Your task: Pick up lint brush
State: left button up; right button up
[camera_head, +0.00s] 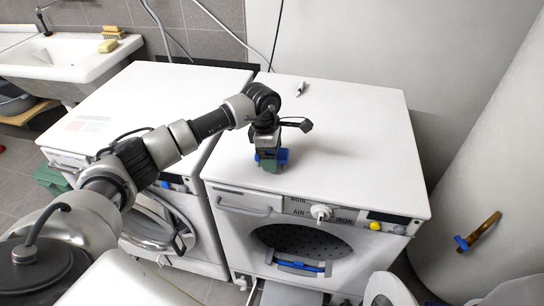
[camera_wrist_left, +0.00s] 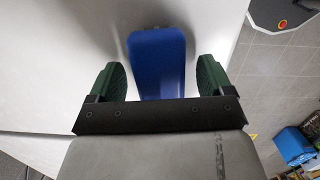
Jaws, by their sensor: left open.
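A blue object (camera_wrist_left: 158,62), which looks like the lint brush, lies on the white top of the right-hand machine (camera_head: 355,130). In the head view only a small blue part (camera_head: 284,155) shows beside my gripper. My left gripper (camera_head: 268,160) is low over that top near its front edge, pointing down. In the wrist view its green fingers (camera_wrist_left: 160,80) stand open, one on each side of the blue object, with a gap on both sides. The object's near end is hidden behind the gripper's dark bar. My right gripper is not in view.
A small white and dark item (camera_head: 301,89) lies farther back on the same top. A second white machine (camera_head: 150,85) stands to the left, with a sink (camera_head: 65,55) beyond. A large white cylinder (camera_head: 495,150) stands at the right. The top's right half is clear.

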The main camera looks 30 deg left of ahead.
pick_arm(q)
jog(key=shift+f+b, duration=0.25)
jog(key=shift+b, duration=0.05)
dwell(0.4)
jog(key=c, duration=1)
jog(key=shift+r, duration=0.1)
jog(key=shift+r+p, duration=0.2)
jog(key=shift+p, duration=0.1)
jog(key=shift+r, duration=0.25)
jog(key=r, duration=0.2)
jog(key=s+r+b, duration=0.1)
jog(key=r, duration=0.1)
jog(key=shift+s+a, duration=0.1)
jog(key=shift+a, duration=0.05)
jog(key=s+r, duration=0.2)
jog(key=s, duration=0.1)
jog(key=s+r+b, duration=0.1)
jog(key=s+r, duration=0.1)
jog(key=s, duration=0.2)
jog(key=s+a+r, duration=0.1)
jog(key=s+r, duration=0.1)
jog(key=s, duration=0.1)
jog(key=shift+s+a+r, duration=0.1)
jog(key=shift+s+r, duration=0.1)
jog(key=shift+r, duration=0.05)
